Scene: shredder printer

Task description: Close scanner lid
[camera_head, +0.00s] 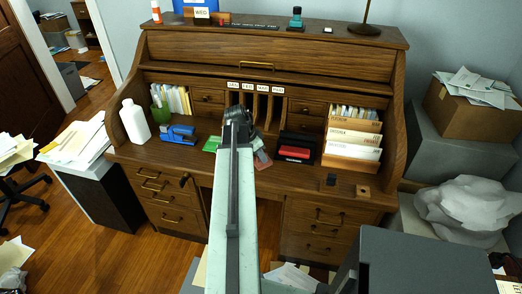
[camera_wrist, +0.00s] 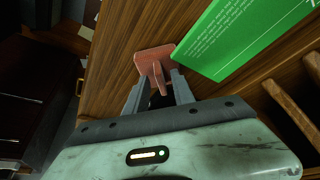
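I cannot make out a scanner or its lid for certain. A dark grey box-shaped unit (camera_head: 430,265) fills the lower right of the head view, cut off by the frame, and I cannot tell what it is. My arm reaches over the roll-top desk, with my gripper around the desk's middle; its fingers are hard to see in the head view. In the wrist view, my gripper (camera_wrist: 160,82) has its two fingers apart. A reddish plate with a thin fin (camera_wrist: 153,60) lies beyond the fingertips, the fin reaching into the gap. Contact is not clear.
The desk (camera_head: 150,160) holds a white bottle (camera_head: 134,121), a blue stapler (camera_head: 178,134), a black-and-red item (camera_head: 295,152) and a letter rack (camera_head: 352,142). A green card (camera_wrist: 245,35) lies beside the fingers. Boxes and paper (camera_head: 467,207) crowd the right; floor (camera_head: 85,240) shows at left.

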